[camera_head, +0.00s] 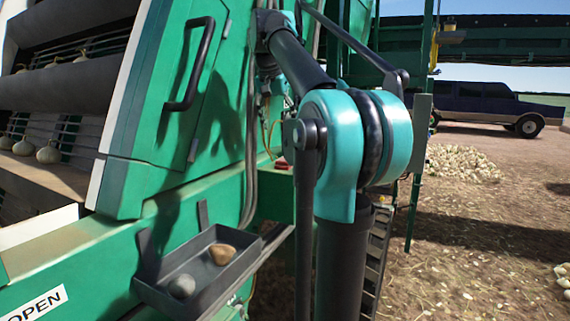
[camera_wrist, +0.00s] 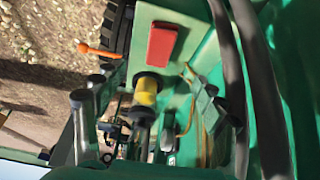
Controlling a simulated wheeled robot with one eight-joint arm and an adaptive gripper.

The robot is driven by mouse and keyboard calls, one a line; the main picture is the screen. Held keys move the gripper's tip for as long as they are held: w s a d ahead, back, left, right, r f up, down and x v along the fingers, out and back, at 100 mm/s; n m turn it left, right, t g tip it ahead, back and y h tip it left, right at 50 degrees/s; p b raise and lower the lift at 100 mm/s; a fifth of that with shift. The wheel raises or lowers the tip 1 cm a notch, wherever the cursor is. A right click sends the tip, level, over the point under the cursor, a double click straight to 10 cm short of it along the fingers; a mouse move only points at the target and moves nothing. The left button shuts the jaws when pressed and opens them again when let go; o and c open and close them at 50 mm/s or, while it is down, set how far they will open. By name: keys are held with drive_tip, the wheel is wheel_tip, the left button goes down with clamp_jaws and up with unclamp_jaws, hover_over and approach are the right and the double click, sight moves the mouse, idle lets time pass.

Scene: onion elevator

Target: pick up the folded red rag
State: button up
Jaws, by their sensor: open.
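The folded red rag (camera_wrist: 163,43) shows in the wrist view as a flat red rectangle on a green ledge, near the top middle. In the head view a small red patch (camera_head: 282,162) on the green machine, left of my arm, appears to be the same rag. My gripper (camera_wrist: 146,95) is open, its two grey fingertips apart at left and right in the wrist view. The rag lies beyond the fingertips, above them in that picture, and nothing shows held. My gripper cannot be made out clearly in the head view.
A yellow cylindrical part (camera_wrist: 147,90) and an orange handle (camera_wrist: 98,51) are near the rag. Black hoses (camera_wrist: 262,90) run along the right. A dark tray (camera_head: 205,270) holding two stones hangs on the machine. Open ground lies to the right, with a dark pickup (camera_head: 485,103) beyond.

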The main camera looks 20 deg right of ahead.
sight(285, 159)
drive_tip(key=x, duration=1.3)
drive_tip(key=shift+d+f, duration=0.1)
drive_tip(key=shift+f, duration=0.15)
drive_tip(key=c, duration=1.2)
drive_tip(key=shift+c, duration=0.2)
drive_tip(key=shift+r, duration=0.15)
wheel_tip(285, 159, up, 20)
